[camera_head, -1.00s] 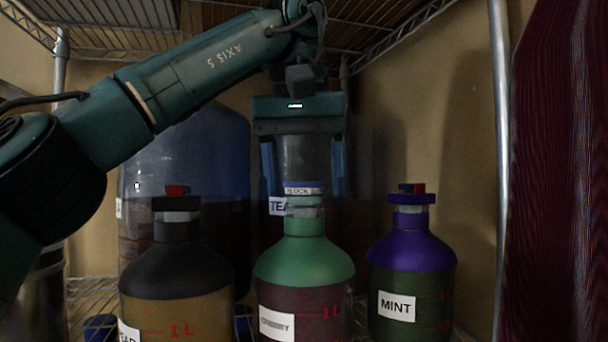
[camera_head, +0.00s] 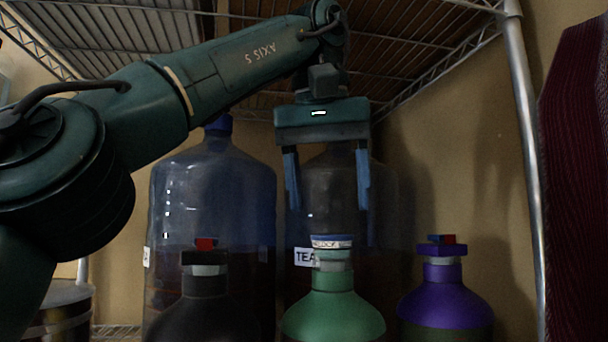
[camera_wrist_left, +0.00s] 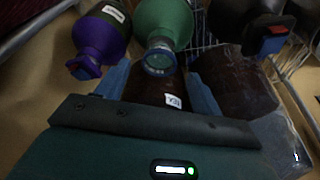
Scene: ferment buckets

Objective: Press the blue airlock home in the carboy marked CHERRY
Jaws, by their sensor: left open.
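The green-topped carboy (camera_head: 333,309) stands at the centre; its label is below the head view now, but an earlier frame shows it as CHERRY. The blue airlock (camera_head: 332,240), with a white lettered band, sits in its neck. Whether it is fully seated I cannot tell. My left gripper (camera_head: 328,207) is open and empty, pointing down, its blue fingertips a little above the airlock's level in the head view. In the left wrist view the airlock (camera_wrist_left: 158,60) appears between the fingertips (camera_wrist_left: 160,77). My right gripper is not in view.
A dark carboy (camera_head: 205,315) with a red-topped stopper stands left, and a purple-topped carboy (camera_head: 445,308) right. Big clear jugs stand behind, one (camera_head: 212,190) at left, another with a TEA label (camera_head: 305,257). A metal shelf post (camera_head: 526,140) and dark red cloth (camera_head: 575,200) bound the right.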

